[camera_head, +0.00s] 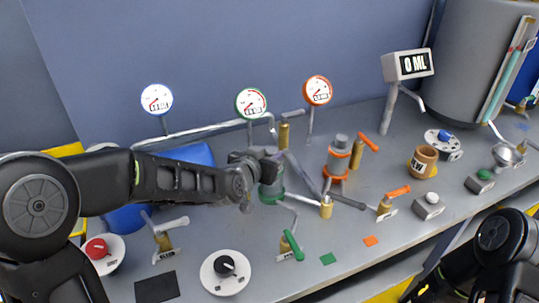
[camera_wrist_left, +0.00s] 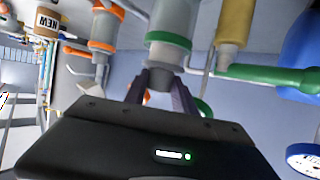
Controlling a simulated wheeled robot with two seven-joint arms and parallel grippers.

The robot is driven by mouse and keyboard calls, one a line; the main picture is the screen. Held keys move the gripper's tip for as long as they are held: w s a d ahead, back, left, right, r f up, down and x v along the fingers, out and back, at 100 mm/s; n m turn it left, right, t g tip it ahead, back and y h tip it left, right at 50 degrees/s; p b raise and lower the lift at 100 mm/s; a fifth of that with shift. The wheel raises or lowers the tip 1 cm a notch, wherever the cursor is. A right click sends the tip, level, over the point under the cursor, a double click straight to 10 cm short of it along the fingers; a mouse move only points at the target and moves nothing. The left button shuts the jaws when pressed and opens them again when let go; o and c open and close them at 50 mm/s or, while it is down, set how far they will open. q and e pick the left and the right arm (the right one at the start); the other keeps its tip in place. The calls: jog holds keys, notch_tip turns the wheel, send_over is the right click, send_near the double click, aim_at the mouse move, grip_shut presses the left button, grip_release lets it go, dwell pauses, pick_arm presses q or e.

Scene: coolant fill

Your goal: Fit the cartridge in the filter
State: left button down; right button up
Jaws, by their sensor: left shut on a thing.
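The green-banded filter (camera_head: 271,190) stands at the middle of the bench; its grey body also shows in the left wrist view (camera_wrist_left: 166,50). My left gripper (camera_head: 262,156) is at its top, shut on the grey cap (camera_wrist_left: 158,98). The cap appears to be against the filter body; I cannot tell whether it is loose. A tan cylinder marked NEW, apparently the cartridge (camera_head: 423,161), stands upright at the right, apart from the gripper; it also shows in the left wrist view (camera_wrist_left: 47,21). The inside of the filter is hidden. My right arm shows at the lower right, its gripper outside the frame.
An orange-banded filter (camera_head: 338,160) stands right of the green one. Valves with orange (camera_head: 398,191) and green (camera_head: 293,245) handles stand in front. Gauges (camera_head: 250,102) line the back. A display reading 0 ML (camera_head: 408,65) stands at the back right.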

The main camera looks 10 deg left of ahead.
pick_arm(q)
jog(key=shift+f+b, duration=1)
jog(key=shift+f, duration=0.1)
jog(key=c, duration=0.9)
grip_release()
jog(key=shift+c, duration=0.2)
jog(key=shift+s, duration=0.1)
jog(key=v, duration=0.7)
jog(key=shift+s+r, duration=0.2)
jog(key=shift+s, duration=0.05)
jog(key=shift+a, duration=0.1)
